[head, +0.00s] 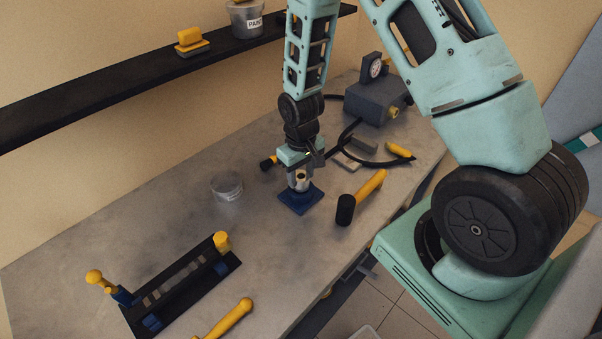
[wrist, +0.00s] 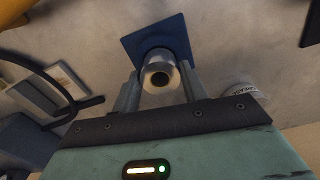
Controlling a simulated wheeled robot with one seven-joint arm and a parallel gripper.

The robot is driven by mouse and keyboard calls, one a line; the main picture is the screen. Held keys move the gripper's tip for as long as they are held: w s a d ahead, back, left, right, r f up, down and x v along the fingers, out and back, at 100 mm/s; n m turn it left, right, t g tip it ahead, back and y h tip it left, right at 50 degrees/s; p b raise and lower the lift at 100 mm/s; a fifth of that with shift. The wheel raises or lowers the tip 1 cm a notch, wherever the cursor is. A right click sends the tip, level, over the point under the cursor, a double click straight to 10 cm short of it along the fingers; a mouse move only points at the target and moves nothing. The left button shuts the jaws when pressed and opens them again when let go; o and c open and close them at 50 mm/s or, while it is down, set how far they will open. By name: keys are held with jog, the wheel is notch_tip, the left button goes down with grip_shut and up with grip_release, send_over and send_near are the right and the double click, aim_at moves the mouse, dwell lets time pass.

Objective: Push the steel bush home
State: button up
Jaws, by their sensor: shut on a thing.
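The steel bush (wrist: 158,78) is a short bright ring with a dark bore, seen end-on in the wrist view. It stands over a blue square base plate (wrist: 172,32), and a wider steel collar shows around or beneath it. In the head view the bush (head: 300,177) shows just above the blue plate (head: 301,203). My gripper (wrist: 158,88) points down at it, one finger on each side, shut on the bush. How far the bush sits in the collar cannot be told.
A black-headed mallet with a yellow handle (head: 345,210) lies right of the plate. A clear tub (head: 227,186) stands to the left. A grey gauge box (head: 376,101) with a black hose is behind. A dark vice-like fixture (head: 180,287) lies front left.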

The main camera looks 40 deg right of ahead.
jog(key=shift+f+b, duration=0.3)
jog(key=shift+f, duration=0.1)
jog(key=shift+f+b, duration=0.6)
jog(key=shift+f, duration=0.2)
jog(key=shift+r, duration=0.1)
jog(key=shift+r+p, duration=0.95)
jog(key=shift+r, duration=0.2)
jog(key=shift+f+b, duration=0.3)
jog(key=shift+f, duration=0.1)
dwell(0.6)
jog(key=shift+f+b, duration=0.3)
jog(key=shift+f, duration=0.05)
jog(key=shift+d+f, duration=0.1)
jog(key=shift+f, duration=0.25)
jog(key=shift+f+b, duration=0.25)
jog(key=shift+b, duration=0.2)
jog(key=shift+r, duration=0.1)
